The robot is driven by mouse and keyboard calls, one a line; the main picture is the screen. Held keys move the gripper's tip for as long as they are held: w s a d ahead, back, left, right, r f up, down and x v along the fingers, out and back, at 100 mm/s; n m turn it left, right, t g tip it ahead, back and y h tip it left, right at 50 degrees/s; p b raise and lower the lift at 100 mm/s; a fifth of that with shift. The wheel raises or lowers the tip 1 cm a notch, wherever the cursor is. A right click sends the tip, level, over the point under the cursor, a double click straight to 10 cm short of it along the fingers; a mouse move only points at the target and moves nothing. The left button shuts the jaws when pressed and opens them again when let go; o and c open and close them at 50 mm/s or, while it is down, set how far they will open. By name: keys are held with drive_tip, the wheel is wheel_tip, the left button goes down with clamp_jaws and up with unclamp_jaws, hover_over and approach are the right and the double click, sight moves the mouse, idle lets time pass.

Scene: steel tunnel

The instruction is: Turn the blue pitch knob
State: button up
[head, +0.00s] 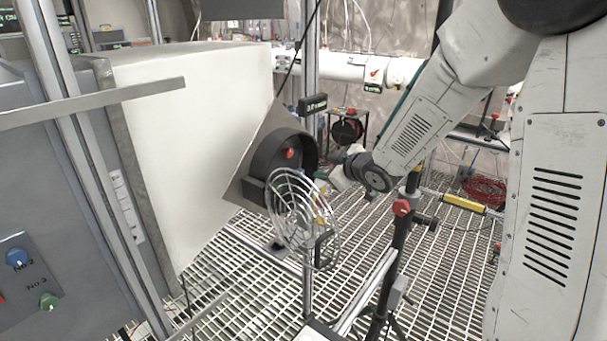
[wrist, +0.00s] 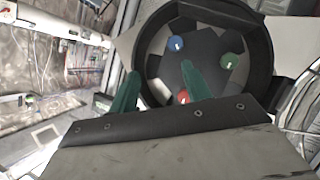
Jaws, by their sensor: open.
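A black round housing (wrist: 265,72) with a dark recessed face shows in the wrist view. A blue knob (wrist: 177,45) with a white mark sits at the top of that face. A green knob (wrist: 230,60) is to its right and a red knob (wrist: 183,97) lies lower, partly hidden by my gripper. My gripper (wrist: 160,78) is open, its two green fingers apart and pointing toward the face. No finger visibly holds a knob. In the head view the housing (head: 310,139) is seen from the side with the red knob (head: 290,153); my gripper (head: 338,178) is just right of it.
A round wire guard (head: 303,213) hangs open at the housing's lower front, near my gripper. A black stand with a red knob (head: 402,207) is to the right. A grey panel (head: 40,250) at left bears blue and green knobs. Grating floor is below.

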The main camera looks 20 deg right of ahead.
drive_tip(key=w+a+f, duration=0.1)
drive_tip(key=w, duration=0.1)
drive_tip(key=w+a+f+n+y, duration=0.1)
drive_tip(key=w+a+f, duration=0.1)
drive_tip(key=w, duration=0.1)
drive_tip(key=w+a+f+y, duration=0.1)
drive_tip(key=w+f, duration=0.1)
drive_tip(key=shift+w+a+f, duration=0.2)
drive_tip(key=shift+w+a, duration=0.2)
drive_tip(key=c, duration=1)
